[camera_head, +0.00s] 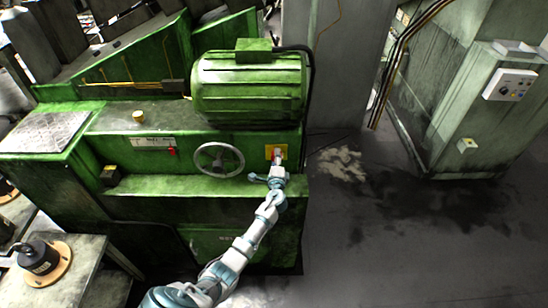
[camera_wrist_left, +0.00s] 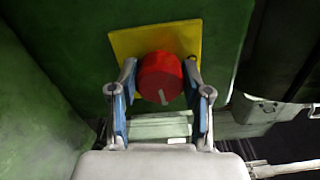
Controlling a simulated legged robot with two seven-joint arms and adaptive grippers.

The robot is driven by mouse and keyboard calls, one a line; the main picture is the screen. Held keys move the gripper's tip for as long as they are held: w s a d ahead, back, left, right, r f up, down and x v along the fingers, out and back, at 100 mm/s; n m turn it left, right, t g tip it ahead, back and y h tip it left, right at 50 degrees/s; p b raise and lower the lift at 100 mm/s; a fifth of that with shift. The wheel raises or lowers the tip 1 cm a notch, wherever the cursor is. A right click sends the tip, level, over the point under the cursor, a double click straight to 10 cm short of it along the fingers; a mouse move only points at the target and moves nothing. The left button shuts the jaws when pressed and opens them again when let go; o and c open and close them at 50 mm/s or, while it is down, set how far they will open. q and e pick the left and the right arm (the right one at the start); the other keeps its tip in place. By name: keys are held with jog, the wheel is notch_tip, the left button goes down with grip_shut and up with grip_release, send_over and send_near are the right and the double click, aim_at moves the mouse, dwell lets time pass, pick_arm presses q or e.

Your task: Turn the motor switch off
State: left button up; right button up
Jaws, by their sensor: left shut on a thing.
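The motor switch is a red round knob (camera_wrist_left: 161,78) on a yellow square plate (camera_wrist_left: 157,40) on the green machine. In the left wrist view, a short pale mark on the knob's face points down and a little right. My left gripper (camera_wrist_left: 160,85) has one finger on each side of the knob and is shut on it. In the head view, the yellow plate (camera_head: 284,152) sits right of the handwheel, and my left gripper (camera_head: 277,163) reaches up to it, hiding most of the knob. My right gripper is in neither view.
The grey handwheel (camera_head: 220,160) is close to the left of my left gripper. A green motor (camera_head: 249,88) sits above. A green ledge (camera_head: 190,188) juts out below the switch. Open floor (camera_head: 400,250) lies to the right, with a control cabinet (camera_head: 475,120) beyond.

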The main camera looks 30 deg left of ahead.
pick_arm(q)
jog(key=shift+d+f+m, duration=0.45)
jog(key=shift+f+m, duration=0.05)
jog(key=shift+m, duration=0.1)
jog(key=o, duration=1)
jog(key=shift+o, duration=0.8)
jog(key=shift+r, duration=0.3)
jog(key=v, duration=1.2)
